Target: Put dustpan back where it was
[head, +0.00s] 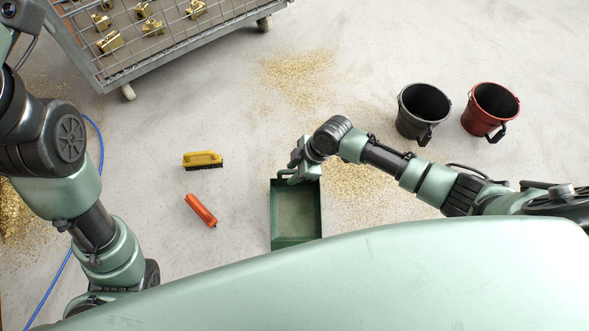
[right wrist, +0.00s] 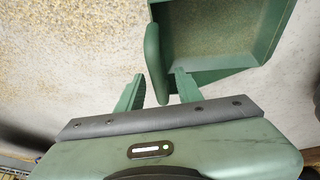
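The green dustpan (head: 296,216) lies on the concrete floor just in front of my body in the head view. It also shows at the top right of the right wrist view (right wrist: 215,38). My right gripper (head: 293,173) is at the far end of the dustpan, over its handle. In the right wrist view the handle (right wrist: 155,62) stands between the two fingers of my right gripper (right wrist: 158,88), with gaps visible beside it, so the fingers look open around it. My left arm comes down on the left, but its gripper is hidden from view.
A yellow brush (head: 203,159) and an orange-handled tool (head: 201,210) lie left of the dustpan. A black bucket (head: 423,111) and a red bucket (head: 490,110) stand at right. A wheeled wire cart (head: 150,55) with brass parts is at top left. Brass shavings (head: 297,75) and a blue hose (head: 52,283) lie on the floor.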

